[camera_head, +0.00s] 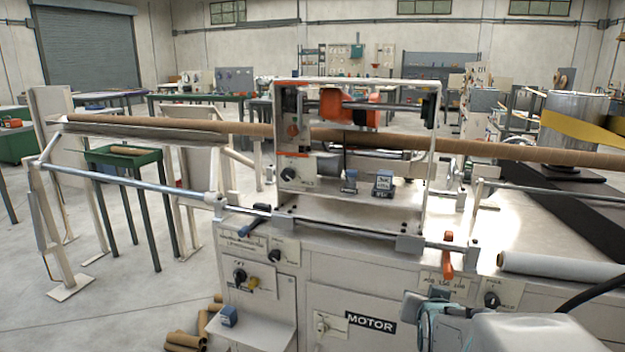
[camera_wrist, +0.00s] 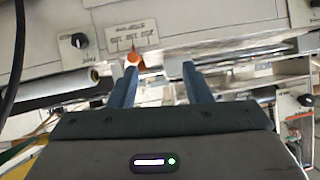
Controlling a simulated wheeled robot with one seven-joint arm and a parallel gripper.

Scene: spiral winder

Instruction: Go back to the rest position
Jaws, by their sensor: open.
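My gripper (camera_wrist: 160,70) is open in the wrist view, its two blue fingers spread with nothing held between them. In the head view, my gripper (camera_head: 426,300) is low at the right, in front of the machine's front panel. The spiral winder (camera_head: 345,285) fills the middle, with a panel marked MOTOR. An orange-handled lever (camera_head: 447,258) hangs from its front rail. The orange handle (camera_wrist: 132,60) also shows at the left fingertip in the wrist view; I cannot tell whether they touch.
A long brown tube (camera_head: 480,148) runs across the winder. A white roll (camera_head: 555,266) lies on the right of the machine top. A steel drum with a yellow band (camera_head: 578,128) stands behind. Short tubes (camera_head: 185,342) lie on the floor at lower left. Open floor (camera_head: 130,300) is at left.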

